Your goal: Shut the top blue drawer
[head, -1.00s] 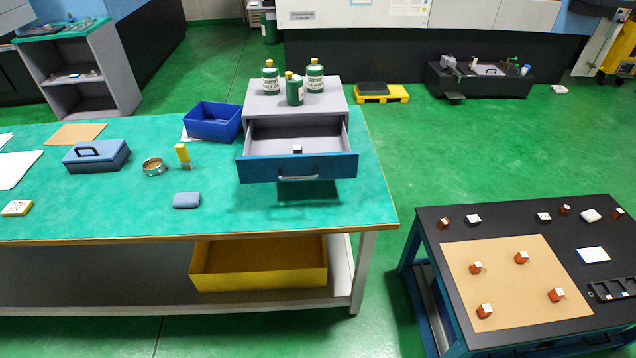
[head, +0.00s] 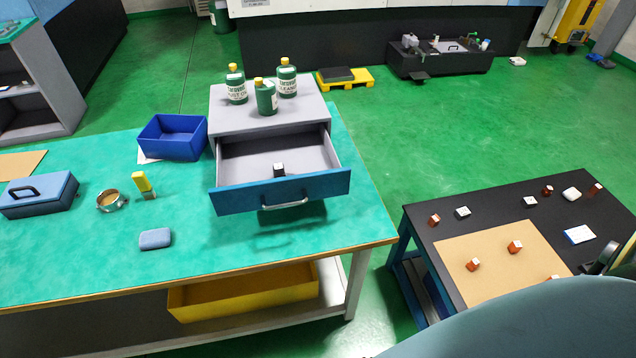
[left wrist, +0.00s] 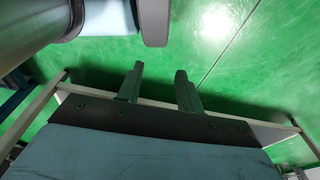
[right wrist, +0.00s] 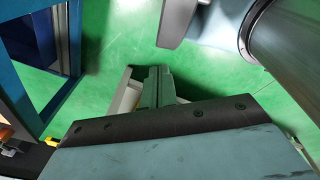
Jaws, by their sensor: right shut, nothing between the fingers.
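The blue-fronted top drawer (head: 240,199) stands pulled out of the grey cabinet (head: 223,117) on the green bench. A small dark block with a white top (head: 279,169) lies inside it. The drawer front has a silver handle (head: 285,205). My left gripper (left wrist: 160,82) is open and empty over the floor in the left wrist view; it is not in the head view. My right gripper (right wrist: 158,76) is shut and empty over the floor in the right wrist view. Part of my right arm shows at the lower right of the head view, well away from the drawer.
Several green bottles (head: 265,97) stand on the cabinet. A blue bin (head: 172,137), a blue toolbox (head: 38,195) and a blue-grey block (head: 155,239) are on the bench. A black table (head: 440,250) with small parts stands right. Green floor lies between.

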